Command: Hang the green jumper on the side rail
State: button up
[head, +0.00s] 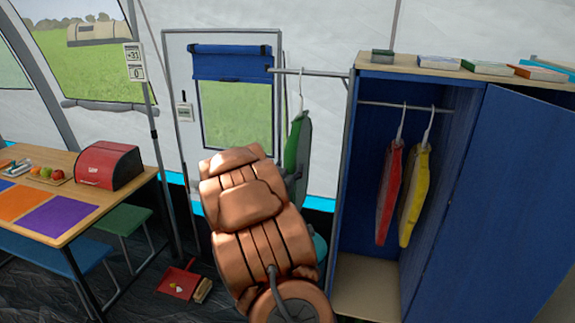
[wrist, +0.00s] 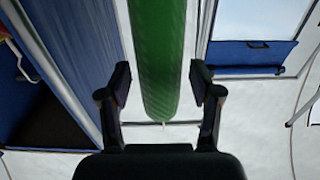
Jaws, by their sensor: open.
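The green jumper (head: 292,142) hangs from a pale hanger (head: 301,90) on the side rail (head: 318,73), between the door and the wardrobe. My brown arm hides part of it in the head view. In the wrist view the jumper (wrist: 162,60) is seen edge-on as a long green band. My gripper (wrist: 161,82) is open, with one finger on each side of the jumper. Gaps show between the fingertips and the cloth. My arm hides most of my gripper in the head view.
The blue wardrobe (head: 350,160) stands open at right, with a red jumper (head: 389,190) and a yellow jumper (head: 415,193) hanging inside. Boxes lie on its top. A table (head: 90,215) with a red bread bin (head: 109,166) and benches stand at left. A red dustpan (head: 180,279) lies on the floor.

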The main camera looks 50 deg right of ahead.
jog(key=v, duration=0.8)
jog(key=shift+r, duration=0.2)
jog(key=shift+f, duration=0.1)
